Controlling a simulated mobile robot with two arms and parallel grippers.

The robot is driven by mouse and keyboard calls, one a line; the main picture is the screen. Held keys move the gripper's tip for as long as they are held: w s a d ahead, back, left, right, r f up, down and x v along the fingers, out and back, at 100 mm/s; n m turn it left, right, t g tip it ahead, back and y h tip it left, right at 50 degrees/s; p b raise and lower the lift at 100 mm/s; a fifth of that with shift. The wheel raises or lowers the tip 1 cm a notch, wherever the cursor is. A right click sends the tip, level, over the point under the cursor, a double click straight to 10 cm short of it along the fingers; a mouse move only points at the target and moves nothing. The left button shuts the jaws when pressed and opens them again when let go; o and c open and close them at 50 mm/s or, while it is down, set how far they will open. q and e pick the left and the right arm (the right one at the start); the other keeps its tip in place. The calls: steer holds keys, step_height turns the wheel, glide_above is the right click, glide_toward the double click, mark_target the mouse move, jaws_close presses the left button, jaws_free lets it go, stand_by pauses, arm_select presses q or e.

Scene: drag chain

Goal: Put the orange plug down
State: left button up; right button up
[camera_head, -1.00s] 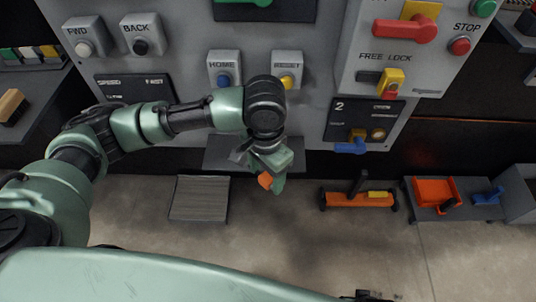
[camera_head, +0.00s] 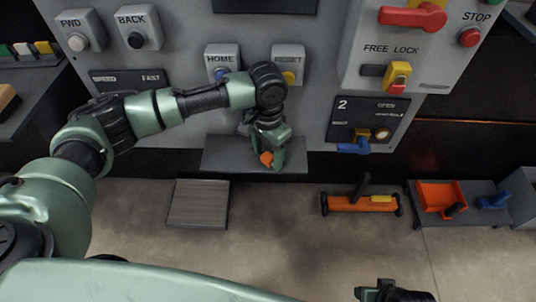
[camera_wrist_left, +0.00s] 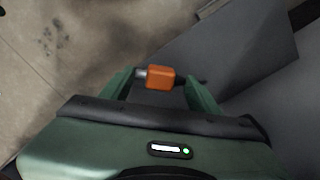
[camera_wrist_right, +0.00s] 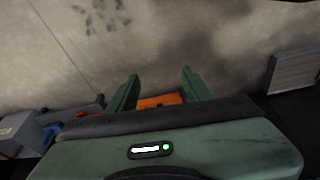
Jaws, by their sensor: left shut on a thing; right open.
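The orange plug (camera_head: 267,158) is between the fingers of my left gripper (camera_head: 266,160), which is shut on it. In the left wrist view the plug (camera_wrist_left: 160,77) shows as an orange block with a grey metal end, held between the two green fingers. Below or behind it is a grey shelf (camera_head: 222,155) that juts from the panel's lower edge; I cannot tell whether the plug touches it. My right gripper (camera_wrist_right: 160,92) is open and empty in the right wrist view, with the floor beyond its fingers.
The control panel (camera_head: 300,115) with buttons and levers stands right behind my left gripper. A slatted grey platform (camera_head: 198,205) lies on the floor. An orange wheeled trolley (camera_head: 358,202) and a low table with an orange bin (camera_head: 436,196) and a blue item (camera_head: 494,200) stand right. Front floor is clear.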

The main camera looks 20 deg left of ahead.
mark_target(268, 155)
arm_select(q)
steer(key=shift+w+f, duration=0.2)
steer(key=shift+f, duration=0.1)
arm_select(e)
steer(key=shift+v, duration=0.8)
arm_select(q)
steer(key=shift+f, duration=0.1)
arm_select(e)
steer(key=shift+w+f, duration=0.15)
steer(key=shift+f, duration=0.05)
arm_select(q)
steer(key=o, duration=1.3)
arm_select(e)
steer(key=shift+f, duration=0.1)
arm_select(q)
steer(key=shift+o, duration=0.2)
steer(key=shift+a, duration=0.1)
arm_select(e)
steer(key=shift+f, duration=0.1)
arm_select(q)
steer(key=shift+r, duration=0.6)
step_height(268, 155, up, 6)
steer(key=shift+f+p, duration=0.25)
steer(key=shift+p, duration=0.65)
steer(key=shift+r, duration=0.55)
arm_select(e)
step_height(268, 155, down, 6)
